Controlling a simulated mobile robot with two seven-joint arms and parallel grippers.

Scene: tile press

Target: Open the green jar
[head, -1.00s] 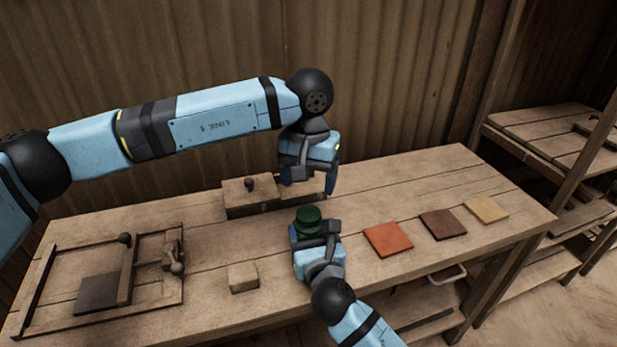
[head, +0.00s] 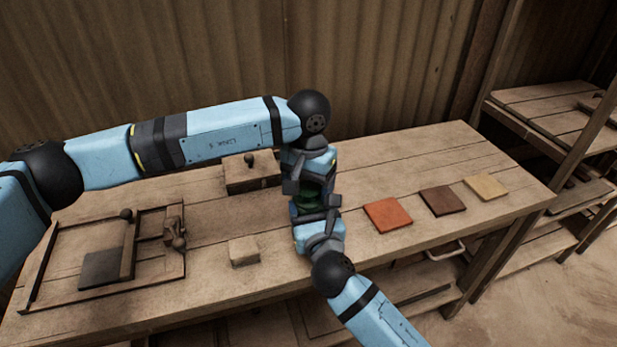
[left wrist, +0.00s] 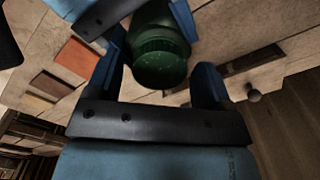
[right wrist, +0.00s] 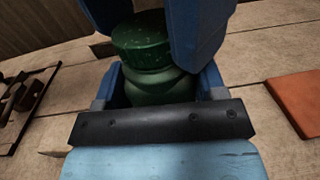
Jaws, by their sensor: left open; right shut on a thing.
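The green jar (head: 309,197) stands upright on the workbench, mostly hidden between my two grippers in the head view. Its ribbed, speckled lid (right wrist: 141,38) is on top in the right wrist view, above a rounded body (right wrist: 160,84). My right gripper (right wrist: 162,88) is shut on the jar's body from the near side. My left gripper (left wrist: 163,75) has come down from above. Its open fingers stand on either side of the lid (left wrist: 160,62), with a visible gap at least on one side.
A wooden box with a knob (head: 250,172) stands just left of my left gripper. A pale block (head: 243,251) lies left of my right gripper. Orange (head: 387,215), brown (head: 443,200) and yellow (head: 486,187) tiles lie to the right. A wooden press frame (head: 184,262) is at the left.

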